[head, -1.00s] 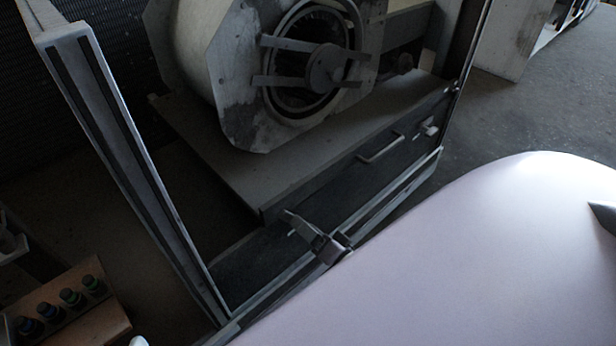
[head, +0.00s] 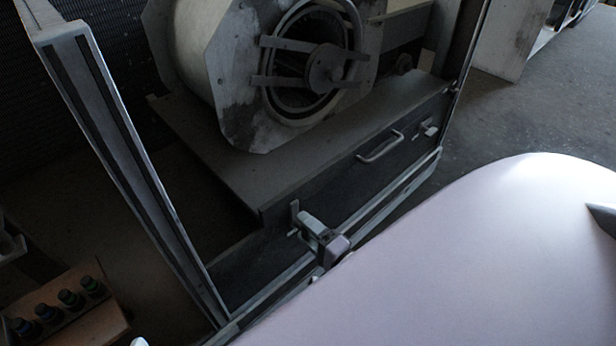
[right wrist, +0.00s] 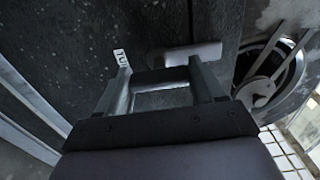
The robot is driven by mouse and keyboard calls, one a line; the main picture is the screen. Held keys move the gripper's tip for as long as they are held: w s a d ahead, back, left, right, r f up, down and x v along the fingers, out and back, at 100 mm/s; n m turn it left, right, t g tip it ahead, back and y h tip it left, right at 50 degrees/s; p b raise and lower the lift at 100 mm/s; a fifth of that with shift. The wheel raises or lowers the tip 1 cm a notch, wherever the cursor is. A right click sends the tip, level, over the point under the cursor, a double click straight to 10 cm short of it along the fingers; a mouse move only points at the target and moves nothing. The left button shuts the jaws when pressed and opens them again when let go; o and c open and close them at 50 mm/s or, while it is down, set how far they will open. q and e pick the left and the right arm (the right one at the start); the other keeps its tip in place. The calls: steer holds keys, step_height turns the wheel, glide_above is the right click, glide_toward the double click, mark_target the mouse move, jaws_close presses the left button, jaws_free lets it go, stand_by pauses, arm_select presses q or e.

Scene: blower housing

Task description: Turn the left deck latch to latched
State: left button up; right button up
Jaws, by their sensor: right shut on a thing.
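The deck (head: 240,178) carries the blower housing (head: 290,75). The left deck latch is mostly hidden by my right gripper (head: 298,222) at the near left end of the deck's dark front face in the head view. My right gripper is shut on the latch, with one finger standing roughly upright. In the right wrist view, the gripper's two fingers (right wrist: 163,88) reach to the dark face. A pale bar (right wrist: 192,54), which seems to be the latch handle, shows at their tips. I cannot read the latch's exact angle. My left gripper is not in view.
A bar handle (head: 380,147) sits mid-face, and another latch (head: 428,130) is at the far right end. A frame rail (head: 395,190) runs below the face. A frame post (head: 130,160) rises at left. Several dark-capped items stand in a wooden block (head: 85,315).

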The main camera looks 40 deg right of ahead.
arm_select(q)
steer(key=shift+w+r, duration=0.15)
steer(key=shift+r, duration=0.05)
arm_select(e)
steer(key=shift+c, duration=0.2)
steer(key=o, duration=1.5)
steer(key=shift+s, duration=0.1)
steer(key=shift+s, duration=0.25)
arm_select(q)
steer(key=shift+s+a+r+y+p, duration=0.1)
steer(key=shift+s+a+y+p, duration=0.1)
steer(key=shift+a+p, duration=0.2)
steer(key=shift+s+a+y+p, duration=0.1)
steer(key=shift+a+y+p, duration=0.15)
steer(key=shift+p, duration=0.25)
arm_select(e)
steer(key=s, duration=0.6)
steer(key=shift+s+d, duration=0.25)
steer(key=shift+d, duration=0.1)
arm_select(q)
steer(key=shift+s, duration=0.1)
